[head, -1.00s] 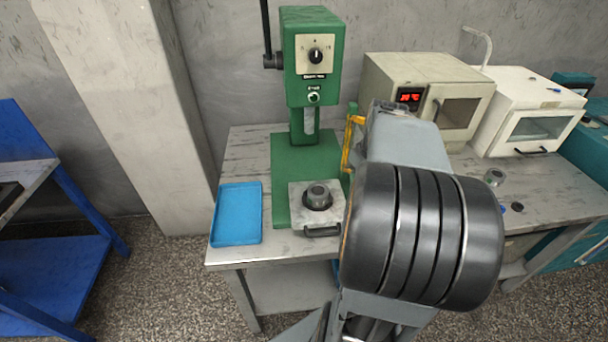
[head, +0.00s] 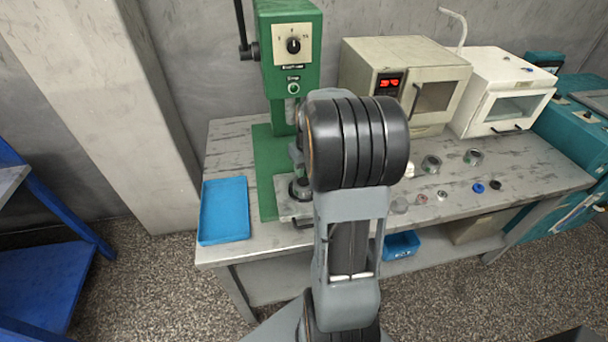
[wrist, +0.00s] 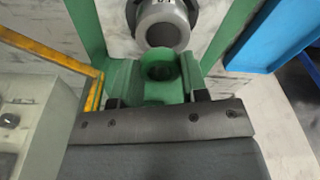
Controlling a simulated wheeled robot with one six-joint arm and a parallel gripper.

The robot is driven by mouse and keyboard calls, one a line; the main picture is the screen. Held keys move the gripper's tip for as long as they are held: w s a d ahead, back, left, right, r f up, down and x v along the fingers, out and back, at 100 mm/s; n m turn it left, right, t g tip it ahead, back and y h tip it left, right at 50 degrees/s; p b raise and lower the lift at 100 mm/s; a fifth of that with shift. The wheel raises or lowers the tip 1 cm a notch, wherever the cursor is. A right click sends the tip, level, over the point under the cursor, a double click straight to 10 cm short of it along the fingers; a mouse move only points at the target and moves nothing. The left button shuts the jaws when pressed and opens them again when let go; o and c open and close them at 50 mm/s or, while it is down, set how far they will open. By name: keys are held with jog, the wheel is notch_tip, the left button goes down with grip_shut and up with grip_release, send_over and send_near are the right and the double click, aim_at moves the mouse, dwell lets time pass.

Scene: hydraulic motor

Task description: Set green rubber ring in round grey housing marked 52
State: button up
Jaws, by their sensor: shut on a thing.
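A round grey housing (wrist: 163,24) stands upright at the press, at the top of the wrist view. Marks on it are cut off and cannot be read surely. In the head view, a dark round part on the press plate (head: 300,189) shows beside my arm, partly covered. My gripper (wrist: 160,72) is shut on the green rubber ring (wrist: 160,57), seen as a green rim around a dark hole. The ring appears just below the housing in the wrist picture; their height gap cannot be told. My arm hides the gripper in the head view.
The green press (head: 287,60) rises behind the plate, with its yellow guard bar (wrist: 50,52) in the wrist view. A blue tray (head: 224,209) lies left. Ovens (head: 404,80) stand at the back. Grey housings (head: 431,163) and small rings (head: 478,187) lie right.

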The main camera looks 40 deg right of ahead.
aim_at(304, 182)
jog(key=f, duration=0.2)
jog(key=shift+w+a+f, duration=0.15)
jog(key=shift+w+f, duration=0.25)
jog(key=shift+f, duration=0.65)
jog(key=o, duration=0.9)
jog(key=shift+r, duration=0.1)
jog(key=r, duration=0.3)
jog(key=s+r, duration=0.1)
jog(key=r, duration=0.7)
jog(key=shift+s, duration=0.15)
jog(key=s+a+t, duration=0.1)
jog(key=s+a, duration=0.4)
jog(key=a, duration=0.5)
jog(key=s+a+n+t, duration=0.1)
jog(key=s+a, duration=0.5)
jog(key=a, duration=0.4)
jog(key=shift+a+n, duration=0.3)
